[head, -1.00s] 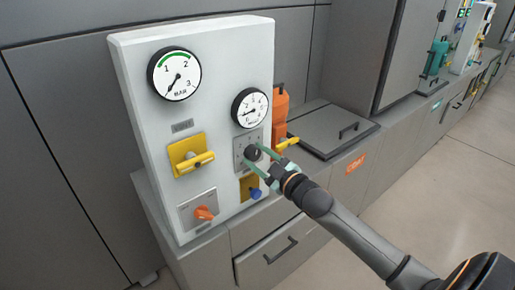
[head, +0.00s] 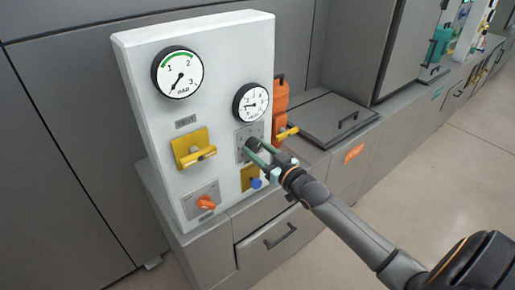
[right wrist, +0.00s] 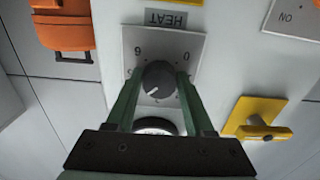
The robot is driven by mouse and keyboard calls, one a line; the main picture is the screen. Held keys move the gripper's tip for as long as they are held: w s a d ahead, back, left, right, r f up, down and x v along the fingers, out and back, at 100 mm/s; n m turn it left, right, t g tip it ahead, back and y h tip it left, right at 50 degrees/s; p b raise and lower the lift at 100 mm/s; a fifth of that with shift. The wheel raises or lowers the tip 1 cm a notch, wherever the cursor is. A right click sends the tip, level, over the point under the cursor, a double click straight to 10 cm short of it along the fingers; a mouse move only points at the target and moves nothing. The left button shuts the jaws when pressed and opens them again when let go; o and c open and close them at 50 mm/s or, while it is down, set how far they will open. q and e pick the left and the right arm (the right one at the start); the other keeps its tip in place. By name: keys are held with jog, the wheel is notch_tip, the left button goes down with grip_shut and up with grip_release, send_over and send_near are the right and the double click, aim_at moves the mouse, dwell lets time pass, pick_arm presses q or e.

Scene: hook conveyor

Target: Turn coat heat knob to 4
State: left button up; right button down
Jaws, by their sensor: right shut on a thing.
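The dark round coat heat knob (right wrist: 159,79) sits on a grey plate (right wrist: 193,52) marked HEAT, which appears upside down in the right wrist view. The knob's white line points to the lower left in that view. My right gripper (right wrist: 160,84) has its green fingers shut on the knob, one on each side. In the head view, my right gripper (head: 254,148) reaches the knob from the lower right and partly covers it. My left gripper is out of view.
The white panel (head: 222,50) also carries a large gauge (head: 178,73), a small gauge (head: 252,102), a yellow bracket (head: 190,148), an orange knob (head: 205,202) and a blue knob (head: 256,183). An orange part (head: 281,97) stands close at its right side.

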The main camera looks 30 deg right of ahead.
dwell(0.4)
jog(key=shift+c, duration=1.4)
grip_release()
jog(key=s+d+b, duration=0.1)
jog(key=s, duration=1.1)
jog(key=shift+s, duration=0.2)
jog(key=s+a+f+g, duration=0.3)
jog(key=s+a+f, duration=0.2)
jog(key=f, duration=0.4)
jog(key=s+a+f+g, duration=0.3)
jog(key=s+a+f, duration=0.1)
jog(key=a+f, duration=0.3)
jog(key=s+a+f+n+g+y, duration=0.1)
jog(key=s+a+f+g, duration=0.2)
jog(key=f, duration=0.7)
jog(key=s+a, duration=0.2)
jog(key=a, duration=0.1)
jog(key=shift+s+a+f, duration=0.3)
jog(key=shift+s+f, duration=0.05)
jog(key=shift+f, duration=0.05)
